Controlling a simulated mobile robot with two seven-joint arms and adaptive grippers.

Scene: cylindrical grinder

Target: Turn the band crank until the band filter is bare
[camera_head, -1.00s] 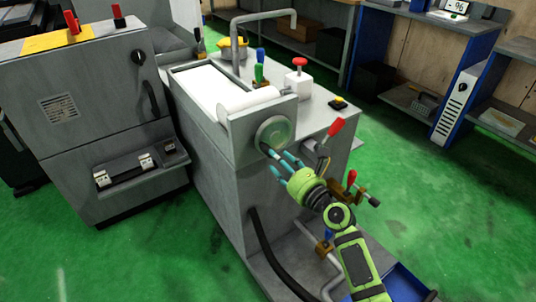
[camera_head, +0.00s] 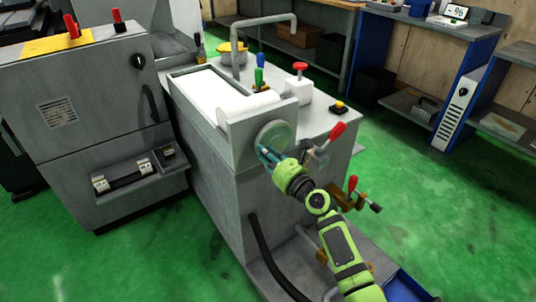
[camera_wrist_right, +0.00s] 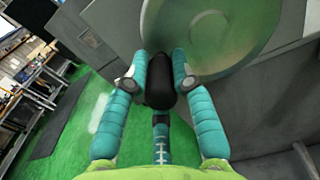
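The band filter unit (camera_head: 240,171) is a grey box with a trough on top. A white band (camera_head: 212,88) covers the trough floor, and a white roll (camera_head: 250,102) lies at its near end. The round grey crank disc (camera_head: 277,133) is on the near end face; it also shows in the right wrist view (camera_wrist_right: 235,35). Its black handle (camera_wrist_right: 160,82) sits between the teal fingers of my right gripper (camera_wrist_right: 160,75), which look closed on it from both sides. In the head view the right gripper (camera_head: 265,155) hides the handle. My left gripper is not in view.
A red-handled lever (camera_head: 337,131) and a red-handled valve (camera_head: 353,184) stick out right of the crank, near my right arm. A black hose (camera_head: 262,245) hangs below. A grey cabinet (camera_head: 100,120) stands left. Green floor (camera_head: 440,200) is open at right.

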